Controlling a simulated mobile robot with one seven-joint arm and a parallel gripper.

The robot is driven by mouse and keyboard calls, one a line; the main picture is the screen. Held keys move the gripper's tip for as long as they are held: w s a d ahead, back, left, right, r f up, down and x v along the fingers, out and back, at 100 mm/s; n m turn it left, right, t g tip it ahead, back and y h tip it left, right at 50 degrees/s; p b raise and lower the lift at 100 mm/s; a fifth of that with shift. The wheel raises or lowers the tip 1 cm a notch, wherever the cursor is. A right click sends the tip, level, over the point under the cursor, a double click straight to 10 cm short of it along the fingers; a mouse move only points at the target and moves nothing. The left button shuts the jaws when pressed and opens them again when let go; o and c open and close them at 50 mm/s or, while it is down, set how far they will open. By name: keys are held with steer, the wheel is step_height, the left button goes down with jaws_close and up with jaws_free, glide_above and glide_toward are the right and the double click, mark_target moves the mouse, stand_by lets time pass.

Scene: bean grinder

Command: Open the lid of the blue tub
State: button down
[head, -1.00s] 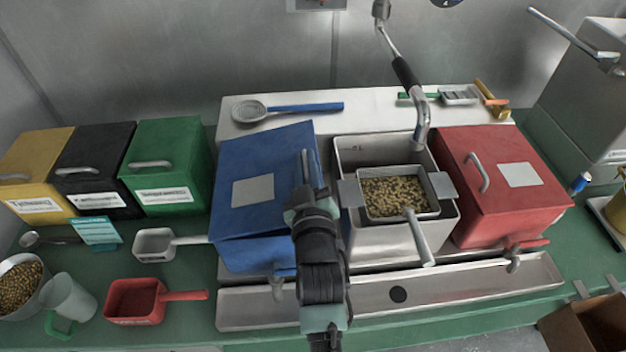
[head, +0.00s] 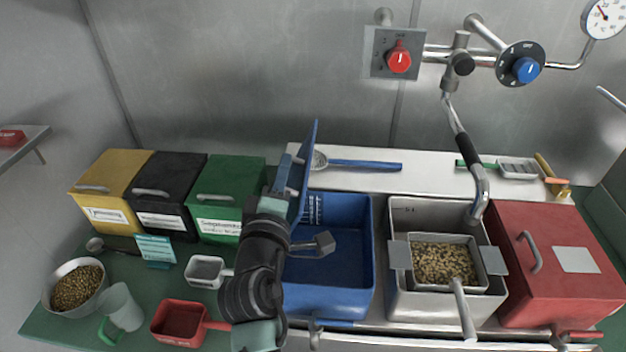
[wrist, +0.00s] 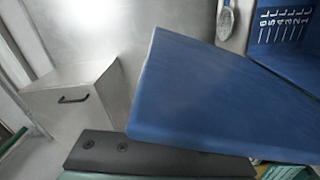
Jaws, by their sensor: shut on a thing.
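The blue tub (head: 333,304) stands left of the metal grinder tub, and I see into its empty-looking inside with level marks on the back wall. Its blue lid (head: 312,150) stands raised, nearly upright and edge-on, at the tub's left side. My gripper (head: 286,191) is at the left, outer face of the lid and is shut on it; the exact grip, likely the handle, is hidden. In the wrist view the blue lid (wrist: 220,100) fills the middle, and the tub's marked inside wall (wrist: 285,35) shows at the upper right.
A metal tub (head: 405,215) with a scoop of beans and a closed red tub (head: 550,250) stand to the right. Green (head: 222,190), black and yellow boxes stand left of my arm. A blue-handled strainer (head: 365,165) lies behind on the ledge.

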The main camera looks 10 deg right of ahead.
steer(key=w+a+n, duration=0.2)
steer(key=a+n, duration=0.2)
steer(key=a, duration=0.3)
steer(key=shift+a+r+b, duration=0.15)
steer(key=shift+a+b, duration=0.15)
steer(key=shift+b, duration=0.05)
steer(key=shift+w, duration=0.1)
steer(key=c, duration=0.9)
jaws_free()
